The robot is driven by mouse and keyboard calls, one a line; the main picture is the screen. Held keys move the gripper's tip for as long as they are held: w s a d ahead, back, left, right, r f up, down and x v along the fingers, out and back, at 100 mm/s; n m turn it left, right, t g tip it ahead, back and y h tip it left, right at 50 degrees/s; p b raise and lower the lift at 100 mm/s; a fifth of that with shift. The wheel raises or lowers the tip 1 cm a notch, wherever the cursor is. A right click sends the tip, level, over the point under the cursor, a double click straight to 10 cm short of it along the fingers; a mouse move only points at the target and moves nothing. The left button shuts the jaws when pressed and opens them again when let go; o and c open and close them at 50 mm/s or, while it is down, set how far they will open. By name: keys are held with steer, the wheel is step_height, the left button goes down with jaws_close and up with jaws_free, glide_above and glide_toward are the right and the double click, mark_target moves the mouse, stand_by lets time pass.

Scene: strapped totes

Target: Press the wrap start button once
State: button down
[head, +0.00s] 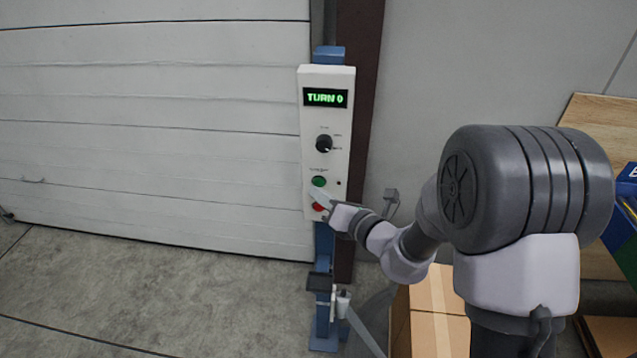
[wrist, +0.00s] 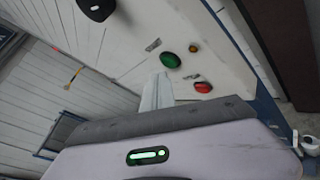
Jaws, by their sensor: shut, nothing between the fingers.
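The control panel (head: 309,150) is a white upright box on a blue post, with a green display (head: 325,98) reading "TURN 0". Below the display are a black knob (head: 324,143), a green button (head: 318,181) and a red button (head: 319,207). The green button also shows in the wrist view (wrist: 171,60), with the red button (wrist: 203,87) near it. The button labels are too small to read. My gripper (head: 316,194) is shut and empty, its fingertips in front of the panel just below the green button. In the wrist view the fingertips (wrist: 158,78) appear beside the green button; contact cannot be told.
A small orange lamp (wrist: 194,47) sits on the panel near the green button. A ribbed white door (head: 150,130) is at the left. Cardboard boxes (head: 430,315) stand at the lower right. The concrete floor (head: 150,300) at the left is clear.

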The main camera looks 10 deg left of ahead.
steer(key=shift+w, duration=0.4)
steer(key=shift+w+p, duration=0.35)
stand_by(0.6)
steer(key=shift+s, duration=0.75)
steer(key=shift+s+d+b, duration=0.15)
steer(key=shift+s+b, duration=0.4)
steer(key=shift+s, duration=1.95)
steer(key=shift+r, duration=0.1)
